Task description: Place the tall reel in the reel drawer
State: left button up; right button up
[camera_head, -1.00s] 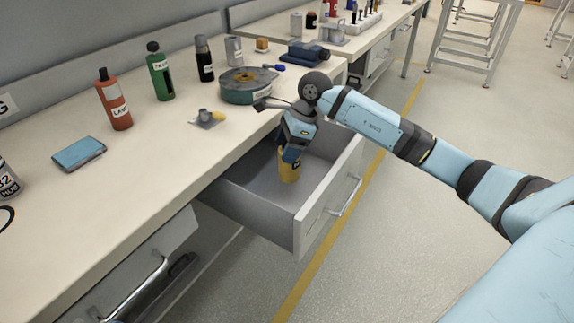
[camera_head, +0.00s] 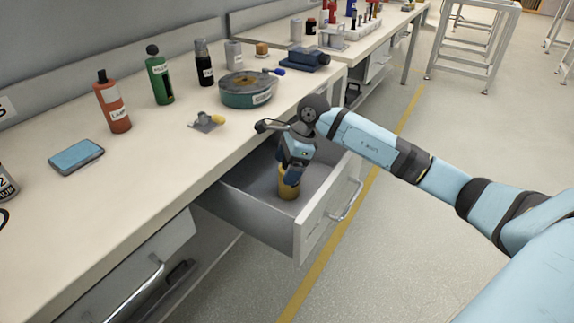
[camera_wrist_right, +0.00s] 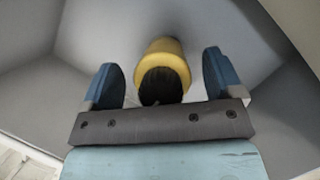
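The tall reel, a yellow cylinder (camera_head: 288,190) with a dark middle, stands inside the open drawer (camera_head: 240,205), apparently on its floor. My right gripper (camera_head: 291,176) reaches down into the drawer from above, right over the reel. In the right wrist view the yellow reel (camera_wrist_right: 162,50) is between the two blue fingers, with a visible gap on each side, so the gripper is open around it. The reel's lower end is hidden in that view. My left gripper is not in view.
The bench top (camera_head: 130,170) above the drawer holds a flat round reel (camera_head: 248,90), red (camera_head: 114,108) and green (camera_head: 159,80) bottles and a blue box (camera_head: 76,156). The drawer front (camera_head: 328,212) stands out over the floor. The drawer around the reel looks empty.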

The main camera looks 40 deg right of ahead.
jog(key=shift+r, duration=0.35)
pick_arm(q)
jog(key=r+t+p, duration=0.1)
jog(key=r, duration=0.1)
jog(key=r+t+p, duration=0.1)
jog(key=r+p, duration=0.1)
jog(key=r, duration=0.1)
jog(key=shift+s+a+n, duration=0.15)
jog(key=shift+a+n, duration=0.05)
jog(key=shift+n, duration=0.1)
pick_arm(e)
jog(key=v, duration=1.1)
jog(key=shift+d+r, duration=0.25)
jog(key=shift+s, duration=0.15)
